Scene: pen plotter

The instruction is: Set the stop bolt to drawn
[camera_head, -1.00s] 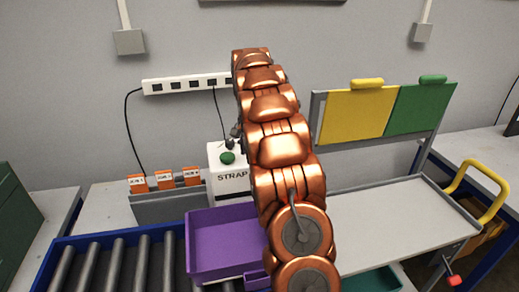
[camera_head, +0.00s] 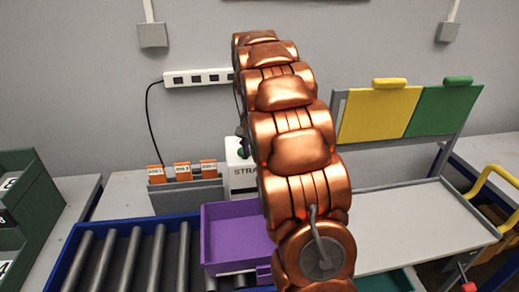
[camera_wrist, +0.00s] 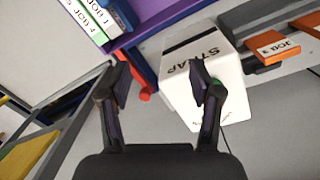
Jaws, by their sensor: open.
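A red knob (camera_wrist: 143,88) with a short stem sits at the end of a blue rail (camera_wrist: 140,62) in the wrist view, under the purple tray's edge. Another red knob (camera_head: 468,287) is at the lower right of the head view, below the grey shelf. I cannot tell for certain which is the stop bolt, or its setting. My gripper (camera_wrist: 160,86) is open and empty. In the wrist view the first knob appears between its fingers, closer to the left one; contact is not visible. In the head view my arm hides most of the gripper.
A white STRAP box (camera_wrist: 185,75) with a green button stands behind the purple tray (camera_head: 232,236). A blue-framed roller conveyor (camera_head: 72,245) lies at left. Orange tags (camera_head: 182,171) stand on a grey holder. The grey shelf (camera_head: 420,230) is bare.

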